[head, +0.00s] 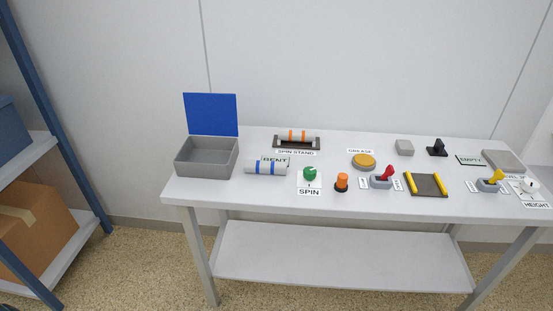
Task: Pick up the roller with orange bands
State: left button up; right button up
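The roller with orange bands (292,135) is a short pale cylinder with two orange bands. It lies on its side on the dark spin stand (312,144) at the back left of the white table (380,208), behind the "SPIN STAND" label. A similar roller with blue bands (266,167) lies in front of it to the left, by the "BENT" label. Neither of my grippers is in the head view.
A grey box (206,159) with a raised blue lid (211,114) stands at the table's left end. A green knob (310,173), orange button (342,182), red lever (384,175) and yellow-railed tray (426,184) stand along the front. Shelving (60,262) is at left.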

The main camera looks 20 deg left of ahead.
aim_at(289, 136)
jog(key=i+j+u, duration=0.1)
jog(key=i+j, duration=0.15)
jog(key=i, duration=0.2)
jog(key=i+j, duration=0.25)
jog(key=i, duration=0.25)
jog(key=u, duration=0.05)
